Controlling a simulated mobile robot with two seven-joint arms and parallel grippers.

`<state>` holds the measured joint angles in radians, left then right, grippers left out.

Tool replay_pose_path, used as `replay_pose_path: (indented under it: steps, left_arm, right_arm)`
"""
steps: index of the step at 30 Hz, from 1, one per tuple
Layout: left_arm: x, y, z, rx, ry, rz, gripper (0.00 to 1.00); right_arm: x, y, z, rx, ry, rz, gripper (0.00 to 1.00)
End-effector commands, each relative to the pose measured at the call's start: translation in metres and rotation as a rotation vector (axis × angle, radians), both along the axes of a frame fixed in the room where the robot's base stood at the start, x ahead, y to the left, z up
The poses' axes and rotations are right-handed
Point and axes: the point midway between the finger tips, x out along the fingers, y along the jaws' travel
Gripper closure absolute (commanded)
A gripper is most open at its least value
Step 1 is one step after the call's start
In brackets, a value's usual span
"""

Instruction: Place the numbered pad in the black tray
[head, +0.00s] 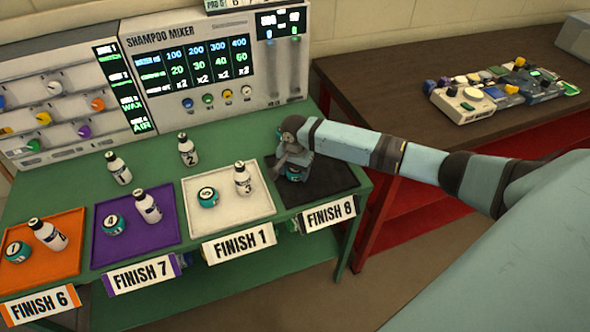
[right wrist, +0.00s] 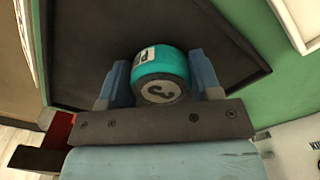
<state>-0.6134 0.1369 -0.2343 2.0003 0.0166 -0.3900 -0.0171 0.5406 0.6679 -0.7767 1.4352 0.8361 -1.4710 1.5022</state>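A teal round pad (right wrist: 162,72) with a dark number on a pale face sits between the two fingers of my right gripper (right wrist: 160,78). The number is turned and hard to read. The fingers lie against its sides. In the head view the right gripper (head: 293,160) is low over the black tray (head: 335,178), with the pad (head: 294,173) mostly hidden under it. The black tray also shows in the right wrist view (right wrist: 85,60) behind the pad. I cannot tell whether the pad touches the tray floor. My left gripper is in neither view.
White (head: 227,212), purple (head: 165,237) and orange (head: 65,265) trays stand to the left, each with a teal pad and a bottle. Two bottles stand behind on the green table. The shampoo mixer (head: 190,75) stands at the back. A brown table (head: 400,80) with controls is right.

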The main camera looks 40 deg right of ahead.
Motion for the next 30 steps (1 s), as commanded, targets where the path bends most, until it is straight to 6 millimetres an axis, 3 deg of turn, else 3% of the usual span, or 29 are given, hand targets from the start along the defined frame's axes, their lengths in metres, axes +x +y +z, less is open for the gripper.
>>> replay_pose_path:
  steps: [1, 3, 14, 30]
  left_arm:
    - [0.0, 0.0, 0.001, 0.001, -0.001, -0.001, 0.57]
    - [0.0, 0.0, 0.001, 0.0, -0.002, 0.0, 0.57]
    - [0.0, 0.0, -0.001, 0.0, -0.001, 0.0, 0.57]
    - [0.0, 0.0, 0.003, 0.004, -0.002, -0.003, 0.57]
  right_arm:
    - [0.0, 0.0, 0.0, 0.0, 0.0, 0.0, 0.33]
    - [0.0, 0.0, 0.0, 0.0, 0.0, 0.0, 0.17]
    - [0.0, 0.0, 0.005, -0.001, -0.001, -0.001, 0.17]
    - [0.0, 0.0, 0.106, 0.001, -0.001, -0.001, 0.17]
